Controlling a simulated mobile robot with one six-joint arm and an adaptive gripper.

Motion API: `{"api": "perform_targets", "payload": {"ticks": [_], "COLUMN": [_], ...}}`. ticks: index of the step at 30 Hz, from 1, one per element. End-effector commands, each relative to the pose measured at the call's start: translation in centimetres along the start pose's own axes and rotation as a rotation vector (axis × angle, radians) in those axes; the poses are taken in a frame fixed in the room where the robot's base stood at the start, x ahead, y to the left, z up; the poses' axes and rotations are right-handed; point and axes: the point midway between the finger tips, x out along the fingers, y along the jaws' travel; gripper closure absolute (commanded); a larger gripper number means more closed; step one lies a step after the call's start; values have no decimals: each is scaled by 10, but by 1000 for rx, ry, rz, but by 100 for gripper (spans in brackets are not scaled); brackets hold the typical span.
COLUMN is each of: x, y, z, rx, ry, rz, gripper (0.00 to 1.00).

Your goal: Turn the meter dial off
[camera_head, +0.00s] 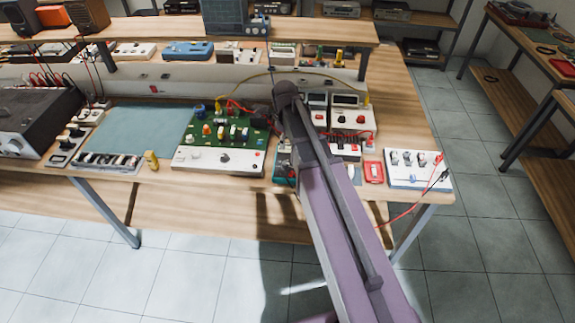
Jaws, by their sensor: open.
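My arm reaches from the bottom right to the workbench (215,190), ending in a grey joint over the bench. My gripper cannot be made out; it is hidden or out of view. Behind and right of the arm stand two small white meter-like units with dark displays, a right one (345,101) and a left one (317,100) partly covered by the arm. A teal-edged device (283,167) at the front edge is mostly hidden by my arm. Which one carries the meter dial, and where it points, I cannot tell.
A green circuit board unit (225,139) with colored parts sits left of the arm. A white panel with several knobs (418,160) lies at the right, with red leads. A raised shelf (150,33) spans the back. Clear tiled floor (465,250) lies right.

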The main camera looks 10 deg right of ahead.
Motion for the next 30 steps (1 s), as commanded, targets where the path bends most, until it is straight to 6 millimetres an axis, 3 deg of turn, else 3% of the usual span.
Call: {"api": "perform_targets", "payload": {"ticks": [30], "x": [80], "y": [0], "z": [0], "rx": [-1], "ry": [0], "rz": [0], "gripper": [28]}}
